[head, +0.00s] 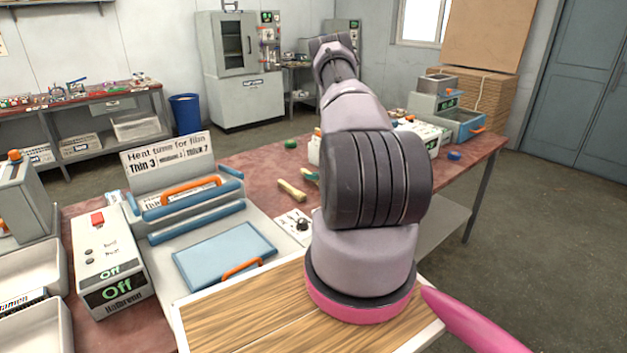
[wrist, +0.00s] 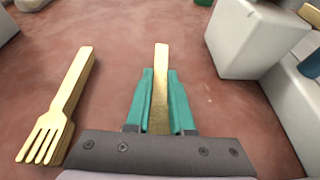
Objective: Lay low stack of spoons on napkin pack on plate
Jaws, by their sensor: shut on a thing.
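My gripper (wrist: 160,100) is shut on a pale wooden utensil stack (wrist: 161,70) in the wrist view, its teal fingers on both sides. Only the straight handle end shows; the wider end is hidden behind the gripper body, so I cannot see spoon bowls. A stack of wooden forks (wrist: 55,115) lies to the left, apart from the gripper. In the head view a teal finger of my gripper (head: 309,175) shows beside my arm, near the wooden forks (head: 291,190). A blue plate (head: 225,254) with an orange handle lies on the press. I cannot make out a napkin pack.
The press with blue bars (head: 190,207) and a control box (head: 107,262) reading "Off" stand at the left. A white block (wrist: 250,40) is close to the gripper's right in the wrist view. The red table (head: 255,165) has bare room around the forks.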

